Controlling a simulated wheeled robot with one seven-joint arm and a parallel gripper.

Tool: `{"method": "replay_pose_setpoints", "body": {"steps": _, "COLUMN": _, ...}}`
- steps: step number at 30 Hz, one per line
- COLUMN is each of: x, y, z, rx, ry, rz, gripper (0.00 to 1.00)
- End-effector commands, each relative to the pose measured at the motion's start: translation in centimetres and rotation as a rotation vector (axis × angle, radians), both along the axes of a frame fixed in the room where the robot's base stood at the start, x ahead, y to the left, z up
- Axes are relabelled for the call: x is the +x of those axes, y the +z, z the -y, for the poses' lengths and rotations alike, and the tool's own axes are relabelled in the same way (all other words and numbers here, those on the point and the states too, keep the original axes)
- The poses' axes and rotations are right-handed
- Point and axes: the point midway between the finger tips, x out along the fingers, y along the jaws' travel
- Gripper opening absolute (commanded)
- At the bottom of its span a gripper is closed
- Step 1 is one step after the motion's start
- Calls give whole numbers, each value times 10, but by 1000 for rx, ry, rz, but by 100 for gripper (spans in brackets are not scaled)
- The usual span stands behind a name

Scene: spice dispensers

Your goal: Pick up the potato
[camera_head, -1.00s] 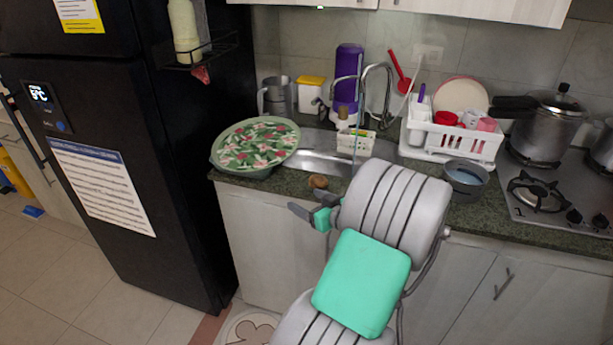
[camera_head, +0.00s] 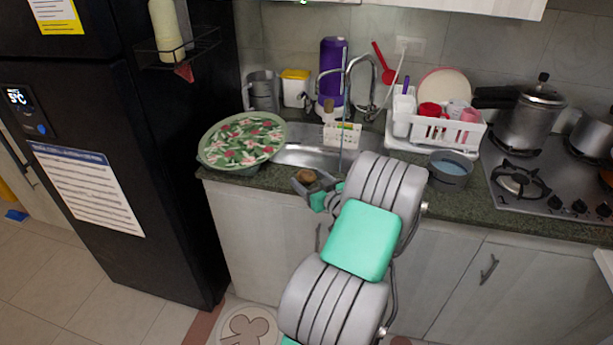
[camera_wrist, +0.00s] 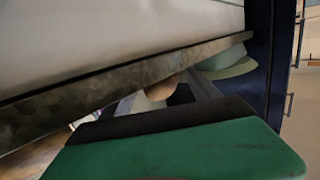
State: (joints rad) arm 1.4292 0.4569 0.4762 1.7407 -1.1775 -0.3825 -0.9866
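The potato (camera_head: 306,176) is small and brown and sits at the counter's front edge, before the sink. My gripper (camera_head: 310,183) is at the counter edge beside it, with a finger in front of the potato's lower part. The fingers look parted. In the wrist view the potato (camera_wrist: 163,89) shows as a tan rounded shape, partly hidden behind the counter edge and a dark finger with a green back. I cannot see the fingers pressing on it.
The counter's edge (camera_wrist: 120,78) runs close across the wrist view. A green floral-covered basin (camera_head: 240,140) stands left of the sink (camera_head: 300,152). A grey bowl (camera_head: 450,170) and white dish rack (camera_head: 440,130) stand right. A black fridge (camera_head: 150,190) bounds the left.

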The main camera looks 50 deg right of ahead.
Motion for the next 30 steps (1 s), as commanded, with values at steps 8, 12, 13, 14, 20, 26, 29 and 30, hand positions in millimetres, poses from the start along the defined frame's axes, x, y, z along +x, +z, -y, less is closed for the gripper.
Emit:
{"method": "replay_pose_setpoints", "body": {"steps": 8, "x": 0, "y": 0, "z": -1, "rx": 0, "ry": 2, "rz": 0, "gripper": 47}}
{"method": "replay_pose_setpoints", "body": {"steps": 12, "x": 0, "y": 0, "z": -1, "rx": 0, "ry": 2, "rz": 0, "gripper": 35}}
{"method": "replay_pose_setpoints", "body": {"steps": 13, "x": 0, "y": 0, "z": -1, "rx": 0, "ry": 2, "rz": 0, "gripper": 33}}
{"method": "replay_pose_setpoints", "body": {"steps": 14, "x": 0, "y": 0, "z": -1, "rx": 0, "ry": 2, "rz": 0, "gripper": 30}}
{"method": "replay_pose_setpoints", "body": {"steps": 20, "x": 1, "y": 0, "z": -1, "rx": 0, "ry": 2, "rz": 0, "gripper": 14}}
{"method": "replay_pose_setpoints", "body": {"steps": 26, "x": 1, "y": 0, "z": -1, "rx": 0, "ry": 2, "rz": 0, "gripper": 6}}
{"method": "replay_pose_setpoints", "body": {"steps": 29, "x": 1, "y": 0, "z": -1, "rx": 0, "ry": 2, "rz": 0, "gripper": 6}}
{"method": "replay_pose_setpoints", "body": {"steps": 30, "x": 0, "y": 1, "z": -1, "rx": 0, "ry": 2, "rz": 0, "gripper": 6}}
